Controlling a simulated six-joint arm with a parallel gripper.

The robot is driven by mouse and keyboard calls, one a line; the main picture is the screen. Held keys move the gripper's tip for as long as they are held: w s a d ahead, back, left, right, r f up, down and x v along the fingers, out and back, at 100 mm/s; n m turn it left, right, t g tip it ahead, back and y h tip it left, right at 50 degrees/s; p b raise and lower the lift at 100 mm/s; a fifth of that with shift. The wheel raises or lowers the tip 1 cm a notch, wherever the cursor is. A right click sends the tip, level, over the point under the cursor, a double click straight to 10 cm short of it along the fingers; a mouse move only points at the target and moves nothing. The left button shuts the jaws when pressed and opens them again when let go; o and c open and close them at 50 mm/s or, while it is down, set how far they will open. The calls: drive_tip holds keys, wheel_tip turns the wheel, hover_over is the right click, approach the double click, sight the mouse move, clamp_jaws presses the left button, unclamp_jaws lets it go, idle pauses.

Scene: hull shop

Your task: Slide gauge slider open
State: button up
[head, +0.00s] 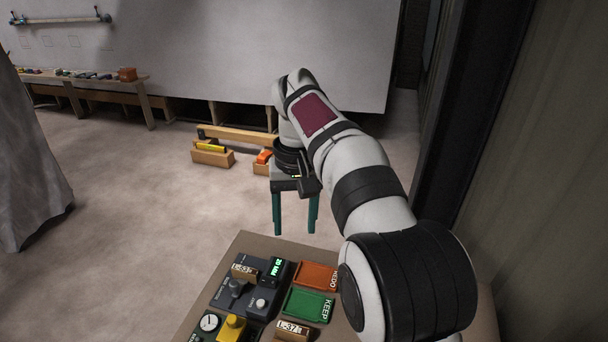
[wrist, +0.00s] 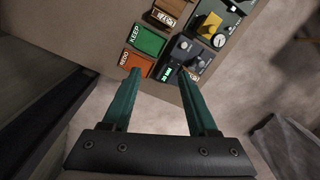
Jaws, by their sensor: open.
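My gripper (head: 294,230) is open and empty, its two teal fingers pointing down above and beyond the far edge of the bench. It also shows in the wrist view (wrist: 159,72), the fingers spread apart. A dark green unit with a round white dial (head: 209,322) and a yellow block (head: 231,328) sits at the bench's near left. The same dial (wrist: 219,41) and yellow block (wrist: 209,24) show in the wrist view. Behind it is a dark grey unit (head: 229,303) with a lever and a knob. I cannot tell for sure which part is the gauge slider.
The bench (head: 253,243) also holds a lit green display (head: 276,269), an orange REDO tray (head: 316,276), a green KEEP tray (head: 308,305) and wooden blocks marked L-32 (head: 244,271) and L-37 (head: 293,331). Crates (head: 213,156) stand on the floor beyond.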

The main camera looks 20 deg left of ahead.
drive_tip(key=w+a+f+n, duration=0.15)
drive_tip(key=a+f, duration=0.25)
drive_tip(key=a, duration=0.4)
drive_tip(key=n, duration=0.3)
approach(234, 283)
drive_tip(key=shift+t, duration=0.3)
drive_tip(key=f, duration=0.9)
drive_tip(key=shift+s+a+f, duration=0.1)
drive_tip(key=shift+s+a, duration=0.05)
drive_tip(key=shift+s, duration=0.1)
drive_tip(key=shift+c, duration=0.2)
clamp_jaws()
